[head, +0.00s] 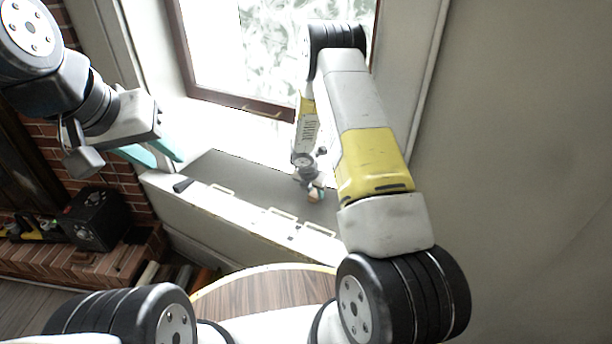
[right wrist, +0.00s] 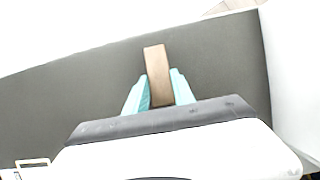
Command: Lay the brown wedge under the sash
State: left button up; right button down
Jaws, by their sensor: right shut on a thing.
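The brown wedge (right wrist: 155,62) is a small wood-coloured block held between the teal fingers of my right gripper (right wrist: 158,78). Its far end sticks out past the fingertips, over a dark grey surface. In the head view my right gripper (head: 315,190) hangs over the grey top, with a small bit of the wedge showing at its tip. I cannot tell whether the wedge touches that top. The sash (head: 240,102) is the brown-framed window behind; my right arm covers part of its lower right. My left gripper (head: 150,153) is empty, its teal fingers apart, at the left.
A black box (head: 97,217) stands on the brick ledge (head: 100,262) at left. A round wooden table (head: 265,292) is in front. Bare wall fills the right.

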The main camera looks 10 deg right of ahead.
jog(key=shift+f, duration=0.3)
jog(key=shift+f, duration=0.1)
jog(key=c, duration=1.1)
grip_release()
jog(key=shift+o, duration=0.2)
jog(key=v, duration=1.2)
